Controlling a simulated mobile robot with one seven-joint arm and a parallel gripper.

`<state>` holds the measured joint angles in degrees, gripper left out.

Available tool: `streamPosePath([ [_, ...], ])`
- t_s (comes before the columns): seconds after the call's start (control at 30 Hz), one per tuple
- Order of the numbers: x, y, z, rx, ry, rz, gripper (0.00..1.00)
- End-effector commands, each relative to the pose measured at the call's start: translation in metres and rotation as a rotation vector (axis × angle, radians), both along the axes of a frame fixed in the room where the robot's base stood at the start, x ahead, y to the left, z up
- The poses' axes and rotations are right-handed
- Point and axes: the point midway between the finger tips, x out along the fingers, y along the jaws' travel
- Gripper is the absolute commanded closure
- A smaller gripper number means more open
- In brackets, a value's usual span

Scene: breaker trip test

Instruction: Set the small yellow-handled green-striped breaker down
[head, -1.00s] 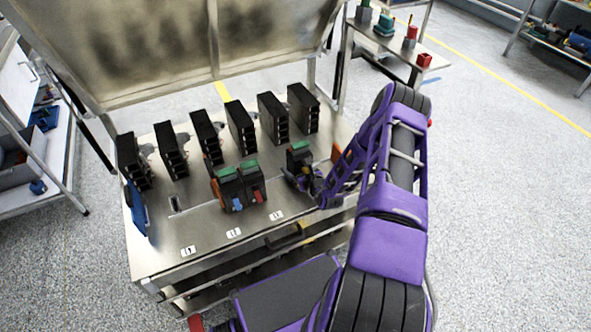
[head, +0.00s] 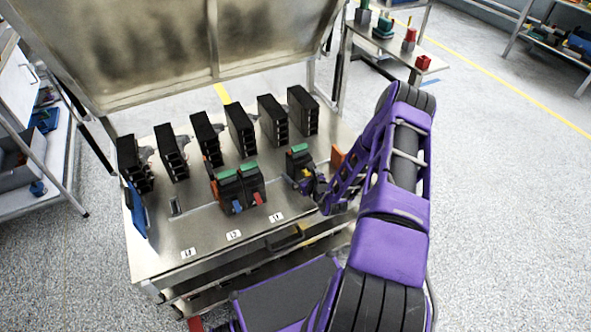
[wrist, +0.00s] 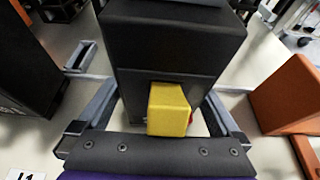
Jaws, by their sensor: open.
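The small breaker (head: 297,161) is a black block with a green stripe on top and a yellow handle (head: 306,172). It stands upright on the metal bench top, right of two other green-striped breakers. In the wrist view its black body (wrist: 170,40) fills the middle, with the yellow handle (wrist: 168,112) facing me. My gripper (head: 311,184) is at its handle side. In the wrist view the open fingers (wrist: 160,98) lie either side of the breaker's lower part, with visible gaps. The breaker's far side and underside are hidden.
A blue-handled breaker (head: 230,190) and a red-handled breaker (head: 253,184) stand close on the left. A row of tall black units (head: 240,130) stands behind. An orange block (wrist: 285,100) is close on the right. White labels (head: 234,235) mark the bench's front.

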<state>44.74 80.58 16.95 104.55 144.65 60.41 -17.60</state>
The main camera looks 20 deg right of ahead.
Motion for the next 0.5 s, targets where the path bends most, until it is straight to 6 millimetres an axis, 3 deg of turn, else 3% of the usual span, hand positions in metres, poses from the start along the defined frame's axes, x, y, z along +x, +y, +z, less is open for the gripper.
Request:
streamPosePath([
  [0.3, -0.064, -0.003, 0.028, 0.0, 0.002, -0.001, 0.0],
  [0.5, -0.085, -0.003, 0.036, -0.001, 0.001, 0.0, 0.0],
])
